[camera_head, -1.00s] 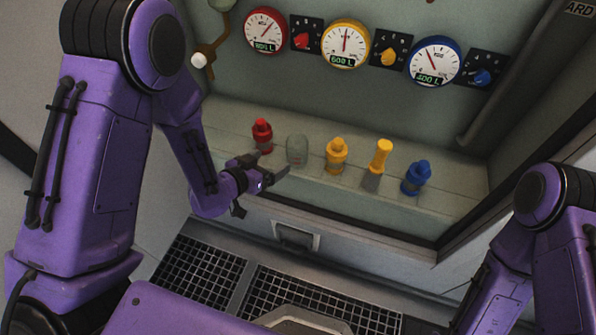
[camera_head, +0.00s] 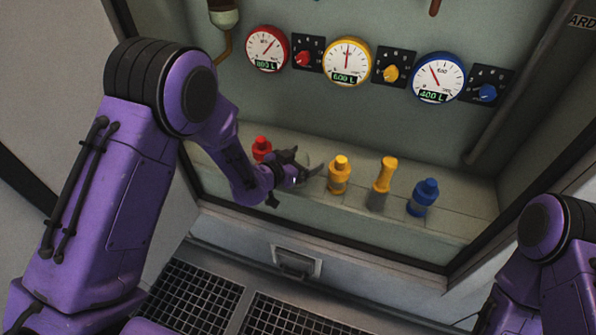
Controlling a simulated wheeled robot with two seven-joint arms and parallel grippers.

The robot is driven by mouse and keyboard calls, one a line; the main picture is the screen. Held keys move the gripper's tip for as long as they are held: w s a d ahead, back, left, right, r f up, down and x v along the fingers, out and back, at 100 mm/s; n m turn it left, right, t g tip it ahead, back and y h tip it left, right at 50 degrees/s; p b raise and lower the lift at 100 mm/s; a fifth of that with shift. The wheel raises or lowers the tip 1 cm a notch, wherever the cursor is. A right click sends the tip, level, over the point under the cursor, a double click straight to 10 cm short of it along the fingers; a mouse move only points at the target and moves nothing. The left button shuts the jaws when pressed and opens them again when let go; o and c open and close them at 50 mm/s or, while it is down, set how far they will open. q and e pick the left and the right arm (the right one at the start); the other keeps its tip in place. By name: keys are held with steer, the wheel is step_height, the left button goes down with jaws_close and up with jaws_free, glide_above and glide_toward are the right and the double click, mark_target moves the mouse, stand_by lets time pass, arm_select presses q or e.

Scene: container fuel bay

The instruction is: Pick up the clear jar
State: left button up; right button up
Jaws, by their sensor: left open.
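My left gripper (camera_head: 304,163) is open at the ledge, between the red bottle and the nearer yellow bottle. The clear jar stood in that gap a second ago. Its faint grey-green outline is now mostly lost behind and between my left fingers, and I cannot tell whether they touch it. My right arm shows at the right edge, but its gripper is out of view.
On the ledge stand a red bottle (camera_head: 261,149), a yellow bottle (camera_head: 339,175), a taller yellow-topped container (camera_head: 382,183) and a blue bottle (camera_head: 423,197). Red, yellow and blue gauges (camera_head: 437,78) hang behind. A handle (camera_head: 296,262) is below the ledge.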

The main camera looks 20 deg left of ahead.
arm_select(q)
steer(key=c, duration=1.1)
steer(key=shift+o, duration=0.2)
steer(key=shift+r, duration=0.1)
